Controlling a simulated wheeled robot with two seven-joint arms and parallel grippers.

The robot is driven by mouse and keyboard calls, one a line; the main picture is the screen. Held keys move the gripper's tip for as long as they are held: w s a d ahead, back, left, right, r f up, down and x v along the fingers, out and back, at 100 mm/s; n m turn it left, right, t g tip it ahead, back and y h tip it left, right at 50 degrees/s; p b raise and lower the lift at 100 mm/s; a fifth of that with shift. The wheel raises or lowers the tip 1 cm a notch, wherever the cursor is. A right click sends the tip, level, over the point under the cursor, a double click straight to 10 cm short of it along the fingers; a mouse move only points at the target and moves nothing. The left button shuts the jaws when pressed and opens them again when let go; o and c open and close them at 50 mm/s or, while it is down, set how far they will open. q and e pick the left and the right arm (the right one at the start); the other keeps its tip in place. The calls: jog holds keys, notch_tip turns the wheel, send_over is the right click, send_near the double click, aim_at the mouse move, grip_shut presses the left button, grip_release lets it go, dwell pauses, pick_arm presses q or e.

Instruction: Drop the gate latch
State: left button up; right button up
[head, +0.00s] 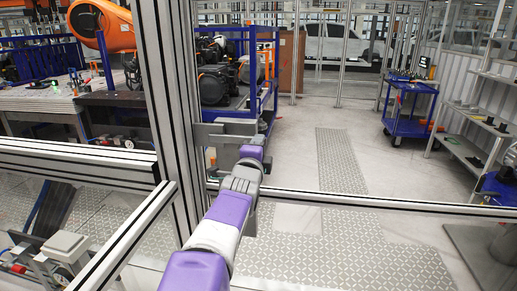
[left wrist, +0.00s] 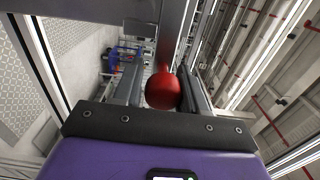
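A red round knob (left wrist: 162,90) on a dark red stem shows in the left wrist view. My left gripper (left wrist: 163,92) has one finger on each side of it, and the knob fills the gap between them. In the head view my purple left arm reaches up from the bottom to the upright post; its gripper (head: 250,153) is at the grey latch plate (head: 226,132). The knob and fingertips are hidden there. Whether the latch is up or down cannot be told. My right gripper is not in view.
An aluminium post (head: 172,100) and horizontal fence rails (head: 380,202) stand close around the arm. Beyond them are a blue rack (head: 262,70) with dark parts, a blue cart (head: 410,105) and open floor. An orange machine (head: 102,25) is at the upper left.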

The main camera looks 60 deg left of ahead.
pick_arm(q)
jog(key=shift+o, duration=1.4)
jog(key=v, duration=0.7)
jog(key=shift+s+d, duration=0.2)
